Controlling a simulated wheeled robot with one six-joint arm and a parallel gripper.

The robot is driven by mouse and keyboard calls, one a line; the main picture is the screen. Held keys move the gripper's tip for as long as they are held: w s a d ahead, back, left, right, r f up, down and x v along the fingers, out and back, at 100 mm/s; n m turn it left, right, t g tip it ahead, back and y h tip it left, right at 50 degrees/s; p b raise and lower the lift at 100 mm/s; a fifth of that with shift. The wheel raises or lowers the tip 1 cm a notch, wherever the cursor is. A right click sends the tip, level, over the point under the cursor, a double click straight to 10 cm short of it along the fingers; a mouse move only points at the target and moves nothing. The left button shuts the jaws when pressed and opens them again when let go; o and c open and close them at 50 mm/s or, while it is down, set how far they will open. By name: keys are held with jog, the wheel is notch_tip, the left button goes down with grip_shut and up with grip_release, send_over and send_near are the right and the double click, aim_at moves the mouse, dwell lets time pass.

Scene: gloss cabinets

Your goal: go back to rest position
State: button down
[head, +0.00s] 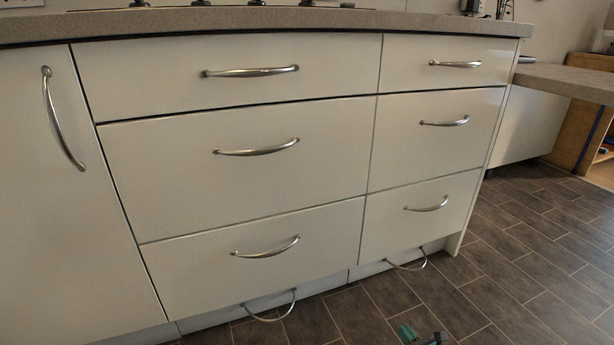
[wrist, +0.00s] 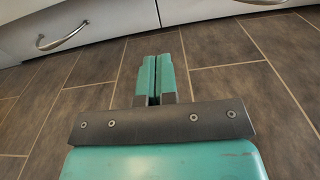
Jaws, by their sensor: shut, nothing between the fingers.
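My gripper (wrist: 155,78) shows in the wrist view with its two teal fingers pressed together and nothing between them. It points over the dark tiled floor, short of the white drawer fronts. In the head view only a small teal part of my arm end (head: 422,336) shows at the bottom edge, over the floor. The rest of my arm is out of the head view.
White gloss drawers (head: 240,155) with curved metal handles stand ahead, all looking closed. A cabinet door (head: 75,220) is at the left. Low handles (head: 272,312) stick out near the floor. Open tiled floor (head: 530,260) lies to the right, by a low counter (head: 565,82).

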jog(key=w+a+r+n+g+y+p, duration=0.1)
jog(key=w+a+r+n+g+y, duration=0.2)
jog(key=w+r+n, duration=0.45)
jog(key=w+a+r+n+g+y+p, duration=0.1)
jog(key=w+a+r+n+g+y, duration=0.25)
jog(key=r, duration=0.65)
jog(key=s+a+r+n+g+h+p, duration=0.1)
jog(key=s+a+r+n+g, duration=0.15)
jog(key=r+n, duration=0.45)
jog(key=s+a+r+n+g+h+p, duration=0.1)
jog(key=a+r+n+g, duration=0.2)
jog(key=r, duration=0.7)
jog(key=s+a+r+n+g+p, duration=0.1)
jog(key=s+a+r+n, duration=0.1)
jog(key=a+r+n, duration=0.5)
jog(key=s+r+n+g+h, duration=0.2)
jog(key=s+r+n+h, duration=0.1)
jog(key=s+r, duration=0.9)
jog(key=s+d+r+n+g+h+p, duration=0.1)
jog(key=s+d+r+n, duration=0.15)
jog(key=s, duration=0.55)
jog(key=s+d+r+n+h+p, duration=0.1)
jog(key=s+r+n, duration=0.15)
jog(key=s, duration=0.45)
jog(key=s+d+r+n+g+h+p, duration=0.1)
jog(key=s+d+r+n+h, duration=0.15)
jog(key=s, duration=0.55)
notch_tip(320, 180, up, 37)
jog(key=p, duration=3.8)
jog(key=shift+y, duration=0.4)
